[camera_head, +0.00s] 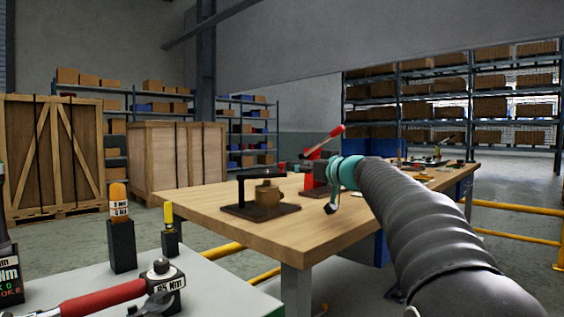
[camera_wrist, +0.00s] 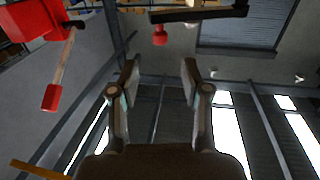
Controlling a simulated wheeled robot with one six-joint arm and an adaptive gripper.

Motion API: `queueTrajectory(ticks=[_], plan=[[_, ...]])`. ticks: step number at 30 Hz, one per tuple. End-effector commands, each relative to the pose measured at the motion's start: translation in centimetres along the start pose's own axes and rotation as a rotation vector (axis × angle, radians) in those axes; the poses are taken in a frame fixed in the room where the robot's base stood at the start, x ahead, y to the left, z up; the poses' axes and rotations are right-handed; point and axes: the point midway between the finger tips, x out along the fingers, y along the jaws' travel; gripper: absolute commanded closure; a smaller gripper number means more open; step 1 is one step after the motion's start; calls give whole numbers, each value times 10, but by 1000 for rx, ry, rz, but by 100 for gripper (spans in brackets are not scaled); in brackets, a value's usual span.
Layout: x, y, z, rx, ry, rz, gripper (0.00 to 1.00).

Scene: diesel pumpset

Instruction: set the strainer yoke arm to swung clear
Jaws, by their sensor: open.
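The strainer yoke arm (camera_head: 258,174) is a black bar above a squat brown strainer body (camera_head: 267,194) on a dark base plate (camera_head: 240,211), on the wooden table. It reaches across over the body, with a red knob (camera_head: 281,168) at its right end. In the wrist view a black bar (camera_wrist: 200,14) that looks like this arm, with a red knob (camera_wrist: 159,35), lies at the top edge, beyond my fingertips. My gripper (camera_wrist: 160,76) is open, with nothing between its fingers. In the head view my gripper is mostly hidden by my wrist, to the right of the yoke arm.
A red device with a raised red-handled lever (camera_head: 326,141) stands close behind my wrist; red parts (camera_wrist: 35,20) show at upper left in the wrist view. The wooden table (camera_head: 200,199) has bare top at left and front. A grey bench (camera_head: 220,290) with tools is nearer.

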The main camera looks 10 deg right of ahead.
Motion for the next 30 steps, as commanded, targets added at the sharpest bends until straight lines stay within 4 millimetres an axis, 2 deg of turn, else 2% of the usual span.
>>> queueTrajectory(ticks=[1, 9, 15, 21, 29, 30], plan=[[12, -1, -2, 1, -2, -3, 53], [60, 1, -2, 1, -2, -1, 53], [84, 2, -1, 2, -1, 2, 53], [93, 3, 0, 1, 0, 4, 53], [94, 3, 0, 1, 0, 4, 53], [94, 2, 0, 1, 0, 4, 63]])
